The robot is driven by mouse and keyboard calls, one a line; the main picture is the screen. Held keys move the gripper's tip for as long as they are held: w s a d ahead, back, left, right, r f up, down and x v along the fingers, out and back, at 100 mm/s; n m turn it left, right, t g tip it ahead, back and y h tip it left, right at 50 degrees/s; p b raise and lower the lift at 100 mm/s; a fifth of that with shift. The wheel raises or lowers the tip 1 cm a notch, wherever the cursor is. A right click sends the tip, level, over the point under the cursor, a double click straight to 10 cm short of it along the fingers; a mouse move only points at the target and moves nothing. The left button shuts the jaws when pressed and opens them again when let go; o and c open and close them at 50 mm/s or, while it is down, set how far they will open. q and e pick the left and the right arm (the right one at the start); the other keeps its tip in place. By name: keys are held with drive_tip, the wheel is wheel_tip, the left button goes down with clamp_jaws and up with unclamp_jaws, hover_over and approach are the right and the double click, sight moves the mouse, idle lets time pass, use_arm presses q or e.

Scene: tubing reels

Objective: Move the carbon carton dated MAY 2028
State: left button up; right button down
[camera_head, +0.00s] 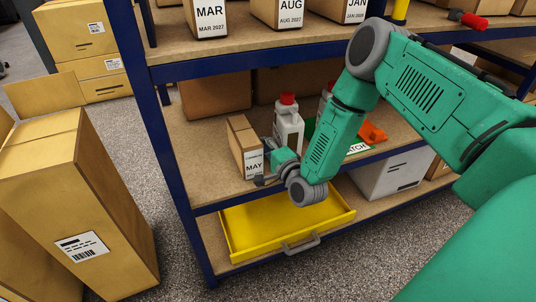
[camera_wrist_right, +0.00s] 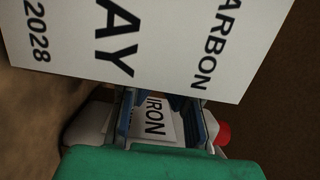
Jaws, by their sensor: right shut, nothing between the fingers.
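The carbon carton (camera_head: 237,135) stands on the middle shelf near its front edge, with a label reading MAY. In the right wrist view its white label (camera_wrist_right: 150,40) fills the upper part and reads CARBON, MAY, 2028. My left gripper is out of view.
A white bottle with a red cap (camera_head: 288,128) stands right of the carton. An IRON label (camera_wrist_right: 154,117) shows behind the fingers. A yellow tray (camera_head: 237,243) sits on the lower shelf. Cartons marked MAR (camera_head: 210,18) and AUG (camera_head: 290,10) stand on the upper shelf.

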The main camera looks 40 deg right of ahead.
drive_tip(key=shift+w+d+f, duration=0.15)
drive_tip(key=shift+w+d, duration=0.3)
drive_tip(key=shift+a, duration=0.45)
drive_tip(key=w+a, duration=0.1)
drive_tip(key=a, duration=0.3)
drive_tip(key=w+a+b, duration=0.1)
drive_tip(key=a, duration=0.3)
drive_tip(key=w+a+b, duration=0.1)
drive_tip(key=a, duration=0.3)
drive_tip(key=shift+w, duration=0.4)
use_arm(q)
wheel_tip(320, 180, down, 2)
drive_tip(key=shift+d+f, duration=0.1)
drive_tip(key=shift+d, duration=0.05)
use_arm(e)
drive_tip(key=shift+a, duration=0.25)
